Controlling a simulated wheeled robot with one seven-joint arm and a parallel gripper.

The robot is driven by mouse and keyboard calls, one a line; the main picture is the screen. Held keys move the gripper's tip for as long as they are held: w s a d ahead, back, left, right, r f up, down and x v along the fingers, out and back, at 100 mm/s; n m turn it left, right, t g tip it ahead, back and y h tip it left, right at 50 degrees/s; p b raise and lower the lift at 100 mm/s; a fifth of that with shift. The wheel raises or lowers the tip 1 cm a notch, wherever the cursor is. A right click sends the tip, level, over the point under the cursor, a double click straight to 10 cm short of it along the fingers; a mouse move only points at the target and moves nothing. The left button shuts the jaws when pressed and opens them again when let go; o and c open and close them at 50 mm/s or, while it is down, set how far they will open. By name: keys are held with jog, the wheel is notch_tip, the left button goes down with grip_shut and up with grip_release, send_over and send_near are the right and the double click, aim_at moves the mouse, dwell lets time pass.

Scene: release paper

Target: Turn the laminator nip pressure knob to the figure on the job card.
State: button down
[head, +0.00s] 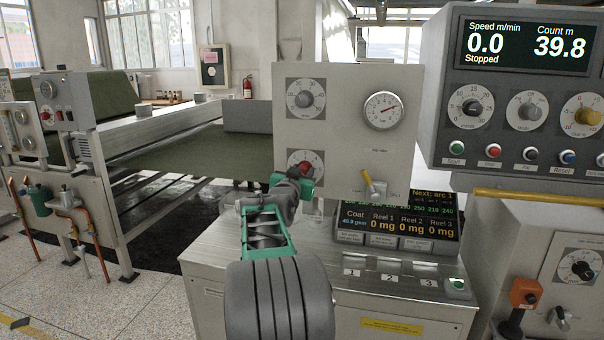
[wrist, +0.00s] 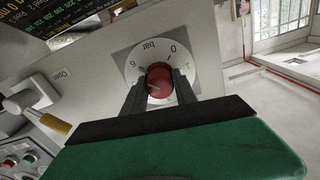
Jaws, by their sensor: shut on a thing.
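A red knob (wrist: 160,82) sits on a round white dial marked "bar" (wrist: 134,66) with figures around it, on a grey square plate. In the wrist view my gripper (wrist: 160,88) is shut on the red knob, one dark finger on each side. The view is turned, so the figures are tilted. In the head view the red knob (head: 299,163) is at the lower left of the grey panel (head: 345,140), partly hidden by my gripper (head: 302,178). I cannot read the pointer's exact setting. No job card can be clearly made out.
A grey-knobbed dial (head: 305,100) is above, and a round gauge (head: 383,111) is at its right. A yellow-handled lever (head: 369,184) sticks out right of the red knob. A lit display (head: 400,222) stands below it. A console reads "Stopped" (head: 488,62).

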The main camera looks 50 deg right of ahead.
jog(key=shift+n, duration=0.3)
jog(key=n+b, duration=0.2)
jog(key=shift+f+b, duration=0.2)
jog(key=shift+b, duration=0.1)
jog(key=n+b, duration=0.1)
jog(key=n, duration=0.2)
jog(key=shift+r+n+b, duration=0.1)
jog(key=shift+n+b, duration=0.3)
jog(key=n+b, duration=0.1)
jog(key=n, duration=0.3)
jog(key=shift+n, duration=0.3)
jog(key=n, duration=0.3)
jog(key=shift+r+n, duration=0.1)
jog(key=shift+n, duration=0.2)
jog(key=n, duration=0.5)
jog(key=n+p, duration=0.1)
jog(key=n, duration=0.5)
jog(key=shift+n, duration=0.3)
